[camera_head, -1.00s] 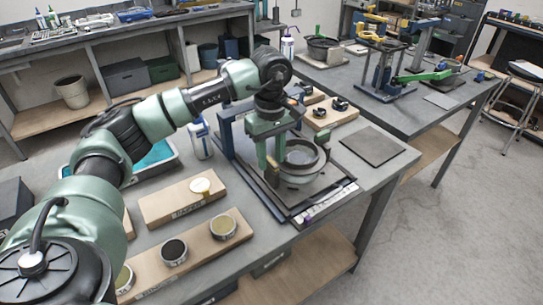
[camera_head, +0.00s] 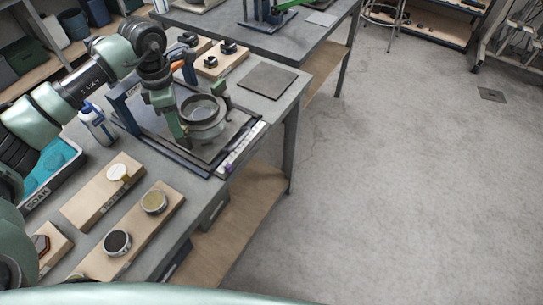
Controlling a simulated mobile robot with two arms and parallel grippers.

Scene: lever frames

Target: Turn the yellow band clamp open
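No yellow band clamp can be made out in the head view. A round grey metal ring or pot (camera_head: 203,124) sits on a dark fixture plate (camera_head: 213,154) on the near bench. My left gripper (camera_head: 178,134) points down at the left side of this pot, close to it or touching it. Its fingers overlap the fixture, so I cannot tell whether they are open or shut, or on what. My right gripper is out of the picture.
Wooden blocks (camera_head: 78,208) with round dark and yellowish discs lie at the bench's near left. A white bottle (camera_head: 97,124) and a blue tray (camera_head: 52,172) stand left. A dark flat pad (camera_head: 267,79) lies behind the fixture. The floor at right is clear.

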